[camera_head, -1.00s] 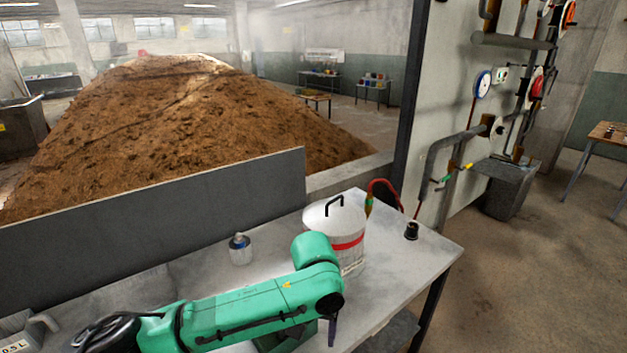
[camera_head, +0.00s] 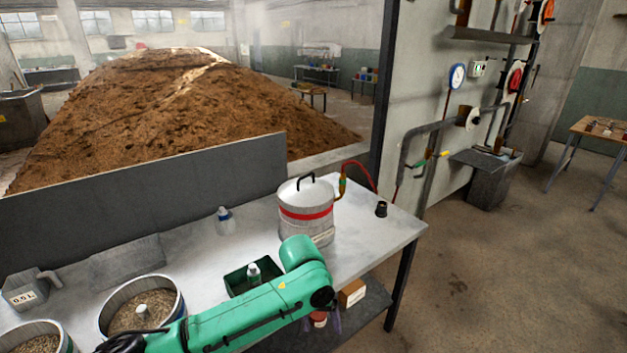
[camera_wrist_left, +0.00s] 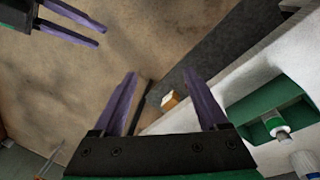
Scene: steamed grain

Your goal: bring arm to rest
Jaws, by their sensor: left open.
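My left arm, green, lies across the front of the metal workbench (camera_head: 372,247) in the head view. Its gripper (camera_head: 322,324) points down past the bench's front edge, mostly hidden behind the arm. In the left wrist view the left gripper (camera_wrist_left: 168,85) shows two purple fingers spread apart with nothing between them. The floor and bench edge lie beyond them. My right gripper (camera_wrist_left: 100,36) enters at the top left of that view. Its two purple fingers are apart and empty, over bare floor.
On the bench are a lidded pot with a red band (camera_head: 306,222), a green tray (camera_head: 236,283) with a small bottle, grain pans (camera_head: 177,294) and a jug (camera_head: 28,290). A cardboard box (camera_head: 352,292) sits on the lower shelf.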

